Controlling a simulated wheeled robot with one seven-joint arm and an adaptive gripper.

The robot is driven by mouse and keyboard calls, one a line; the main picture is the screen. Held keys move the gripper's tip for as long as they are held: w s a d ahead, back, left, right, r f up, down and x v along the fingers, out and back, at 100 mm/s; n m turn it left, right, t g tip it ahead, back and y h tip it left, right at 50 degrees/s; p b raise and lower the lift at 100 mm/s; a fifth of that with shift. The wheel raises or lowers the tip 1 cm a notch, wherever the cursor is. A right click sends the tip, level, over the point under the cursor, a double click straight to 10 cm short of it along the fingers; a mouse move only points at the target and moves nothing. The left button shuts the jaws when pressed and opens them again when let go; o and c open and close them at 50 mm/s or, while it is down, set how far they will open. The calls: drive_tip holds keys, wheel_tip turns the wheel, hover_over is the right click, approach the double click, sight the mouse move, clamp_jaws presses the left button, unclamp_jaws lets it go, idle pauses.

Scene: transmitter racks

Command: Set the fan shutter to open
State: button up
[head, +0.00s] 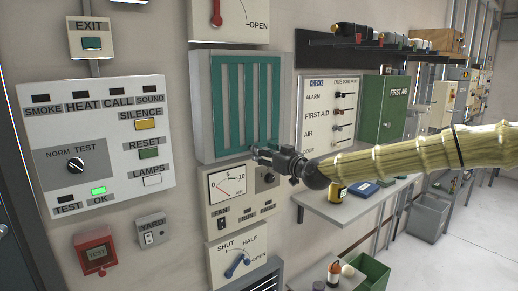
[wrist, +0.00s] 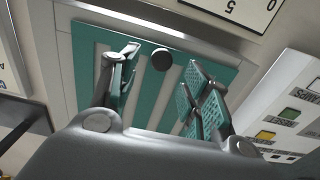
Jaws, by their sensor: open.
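A teal slatted panel (head: 243,100) in a grey frame is on the wall; it looks like the fan shutter, though I read no label on it. It fills the middle of the wrist view (wrist: 152,90). A dark round knob (wrist: 161,57) stands at one edge of the panel in the wrist view, between my spread fingers; in the head view my gripper seems to hide it. My gripper (head: 259,153) is at the panel's lower right part. In the wrist view my gripper (wrist: 160,76) is open, with a finger on each side of the knob, apparently not touching it.
Below are a gauge panel (head: 232,190) and a SHUT/HALF/OPEN plate with a blue handle (head: 238,265). Above is a plate with a red handle (head: 216,12). An alarm panel (head: 95,130) is left, a switch board (head: 328,110) right, with a shelf (head: 345,205) below it.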

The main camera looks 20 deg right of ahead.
drive_tip(key=shift+p+x, duration=0.55)
drive_tip(key=shift+x, duration=1.25)
drive_tip(key=shift+c, duration=0.3)
clamp_jaws()
